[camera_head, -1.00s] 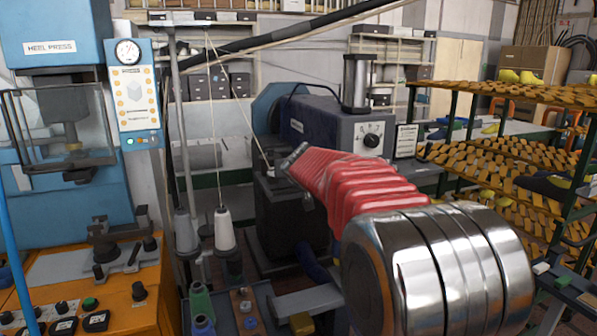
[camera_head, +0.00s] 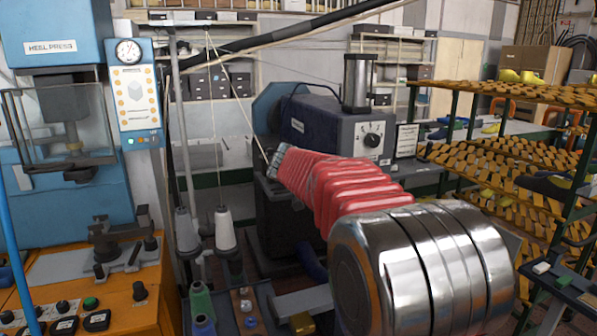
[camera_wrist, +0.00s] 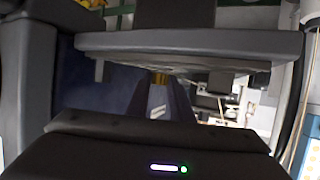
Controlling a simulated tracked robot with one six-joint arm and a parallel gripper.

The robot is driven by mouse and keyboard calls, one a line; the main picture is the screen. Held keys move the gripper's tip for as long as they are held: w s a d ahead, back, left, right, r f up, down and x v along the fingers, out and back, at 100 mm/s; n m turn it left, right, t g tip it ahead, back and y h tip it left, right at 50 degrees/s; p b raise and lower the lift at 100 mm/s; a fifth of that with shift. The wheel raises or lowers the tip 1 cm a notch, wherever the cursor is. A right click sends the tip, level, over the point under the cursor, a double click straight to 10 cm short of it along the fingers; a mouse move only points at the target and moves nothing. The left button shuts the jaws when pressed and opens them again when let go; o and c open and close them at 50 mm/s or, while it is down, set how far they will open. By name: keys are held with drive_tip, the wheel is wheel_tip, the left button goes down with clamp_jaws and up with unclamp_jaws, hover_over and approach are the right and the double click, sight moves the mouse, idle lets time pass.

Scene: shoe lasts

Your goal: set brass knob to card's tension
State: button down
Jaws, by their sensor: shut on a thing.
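My gripper (camera_head: 273,160) is at the end of my red-sleeved arm, in front of the grey and blue machine (camera_head: 325,130), close to the dark stand below it. In the wrist view a small brass-coloured patch (camera_wrist: 160,78), likely the brass knob, shows between the dark bars of my gripper (camera_wrist: 165,95). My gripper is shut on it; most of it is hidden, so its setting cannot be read. A framed white card (camera_head: 405,141) stands right of the machine's dial; its text is too small to read.
A thread runs down to near my gripper, above white cone spools (camera_head: 224,230). The blue heel press (camera_head: 65,150) stands left on an orange bench (camera_head: 150,310). A rack (camera_head: 450,105) of shoe lasts stands right. A black dial knob (camera_head: 372,140) is on the machine.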

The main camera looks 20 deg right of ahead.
drive_tip(key=shift+w+a+m+g+h, duration=0.1)
drive_tip(key=shift+a+m+g+h, duration=0.1)
drive_tip(key=shift+m+g+h, duration=0.3)
drive_tip(key=shift+w+a+m+g+h, duration=0.1)
drive_tip(key=shift+m+g+h, duration=0.35)
drive_tip(key=shift+m+h, duration=0.25)
drive_tip(key=shift+w+a+m+g+h, duration=0.1)
drive_tip(key=shift+m+g+h, duration=0.45)
drive_tip(key=shift+m, duration=0.25)
drive_tip(key=shift+w+a+f+m+g+h, duration=0.1)
drive_tip(key=shift+w+m+g+h, duration=0.05)
drive_tip(key=shift+m+g+h, duration=0.85)
drive_tip(key=shift+w+m+g+h, duration=0.1)
drive_tip(key=shift+m+g+h, duration=0.45)
drive_tip(key=shift+m+g, duration=1.25)
drive_tip(key=c, duration=1.6)
unclamp_jaws()
drive_tip(key=shift+o, duration=0.2)
drive_tip(key=shift+s+n+t+y, duration=0.15)
drive_tip(key=shift+n+t+y, duration=0.05)
drive_tip(key=shift+n+t, duration=0.55)
drive_tip(key=shift+s+n+t+y, duration=0.1)
drive_tip(key=shift+n+t+y, duration=0.1)
drive_tip(key=shift+n+t, duration=0.55)
